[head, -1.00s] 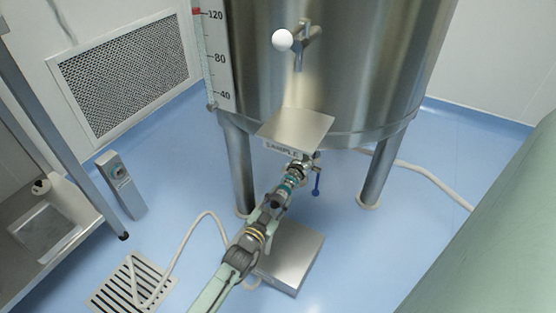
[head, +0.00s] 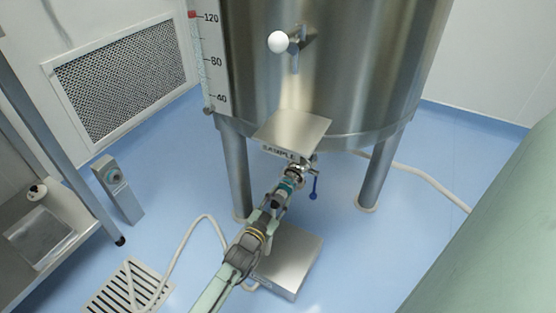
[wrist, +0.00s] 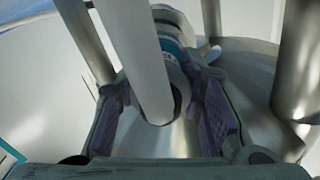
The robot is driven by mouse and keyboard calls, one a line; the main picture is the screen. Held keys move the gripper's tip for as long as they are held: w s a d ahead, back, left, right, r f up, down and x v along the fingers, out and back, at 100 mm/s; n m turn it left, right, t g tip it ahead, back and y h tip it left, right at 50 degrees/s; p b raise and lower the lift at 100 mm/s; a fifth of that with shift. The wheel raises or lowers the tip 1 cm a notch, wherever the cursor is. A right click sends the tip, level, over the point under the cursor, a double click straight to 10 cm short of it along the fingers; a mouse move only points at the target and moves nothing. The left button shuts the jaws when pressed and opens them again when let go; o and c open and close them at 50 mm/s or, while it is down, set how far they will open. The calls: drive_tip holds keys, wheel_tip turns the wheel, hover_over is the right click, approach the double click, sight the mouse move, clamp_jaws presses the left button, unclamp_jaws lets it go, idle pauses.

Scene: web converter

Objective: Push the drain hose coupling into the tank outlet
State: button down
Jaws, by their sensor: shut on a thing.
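The steel tank (head: 340,70) stands on legs, with its outlet (head: 298,168) low at the front under the sample shelf (head: 291,131). A blue-handled valve (head: 314,187) hangs beside the outlet. My gripper (head: 286,188) reaches up to the outlet and is shut on the drain hose coupling, whose teal band shows in the wrist view (wrist: 171,42). The pale hose (wrist: 138,60) crosses in front of the coupling there, between the two fingers. The coupling lines up with the outlet, touching or very near it. How far it sits in is hidden.
A steel block (head: 288,262) is on the floor below my arm. The hose (head: 184,232) runs to a floor drain grate (head: 128,288). A steel bench (head: 45,240) and a grey post (head: 118,188) stand at left. Another hose (head: 425,178) lies behind the tank legs.

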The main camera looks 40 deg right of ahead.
drive_tip(key=shift+w+d, duration=0.1)
drive_tip(key=shift+d, duration=0.15)
drive_tip(key=c, duration=1)
unclamp_jaws()
drive_tip(key=shift+a, duration=0.1)
drive_tip(key=shift+a, duration=0.35)
drive_tip(key=v, duration=1.1)
drive_tip(key=shift+s, duration=0.2)
